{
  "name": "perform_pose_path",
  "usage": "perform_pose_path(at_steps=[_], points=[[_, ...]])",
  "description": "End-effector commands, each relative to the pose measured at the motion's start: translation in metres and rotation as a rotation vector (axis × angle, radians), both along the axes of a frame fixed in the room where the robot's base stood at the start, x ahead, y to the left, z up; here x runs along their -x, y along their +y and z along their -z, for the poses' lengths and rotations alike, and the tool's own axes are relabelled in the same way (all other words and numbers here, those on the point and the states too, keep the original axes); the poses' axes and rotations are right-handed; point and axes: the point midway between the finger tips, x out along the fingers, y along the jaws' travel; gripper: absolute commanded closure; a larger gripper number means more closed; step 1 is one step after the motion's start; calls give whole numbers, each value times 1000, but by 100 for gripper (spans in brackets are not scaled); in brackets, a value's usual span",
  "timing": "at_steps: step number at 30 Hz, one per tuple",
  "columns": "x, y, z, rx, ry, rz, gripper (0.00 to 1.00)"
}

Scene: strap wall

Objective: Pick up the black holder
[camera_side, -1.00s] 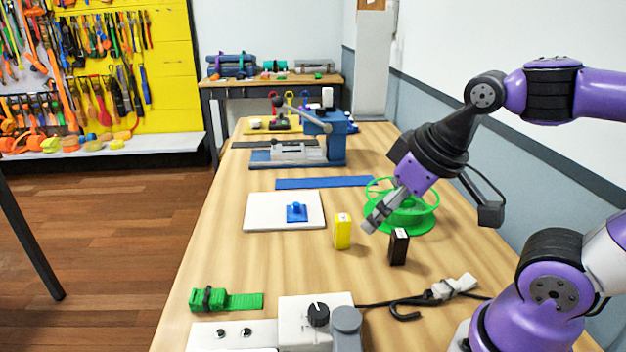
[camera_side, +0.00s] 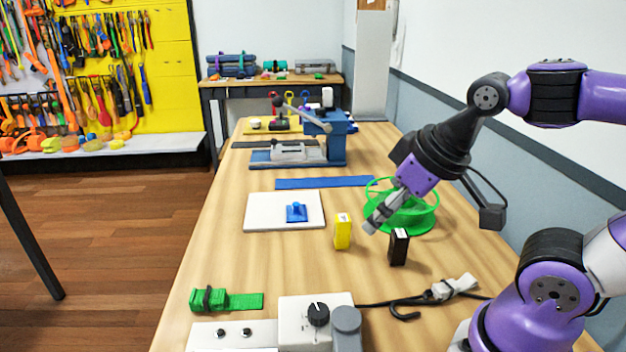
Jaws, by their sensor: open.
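The black holder (camera_side: 398,247) is a small upright black block on the wooden table, right of the yellow block (camera_side: 342,231). My gripper (camera_side: 371,226) points down and to the left. Its tips are above the table, between the yellow block and the black holder and a little higher in the picture than both. It is open and holds nothing. The gap between its fingers is hard to make out from this side.
A green spool (camera_side: 420,222) stands right behind my gripper. A white board (camera_side: 262,222) with a blue piece (camera_side: 297,212) lies to the left.

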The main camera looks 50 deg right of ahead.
Motion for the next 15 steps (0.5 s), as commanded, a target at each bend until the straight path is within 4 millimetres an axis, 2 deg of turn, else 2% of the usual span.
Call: perform_pose_path(at_steps=[3,4,15], points=[[0,0,0,0,0,0,35],[0,0,0,0,0,0,29],[-1,-2,0,-13,7,32,29]])
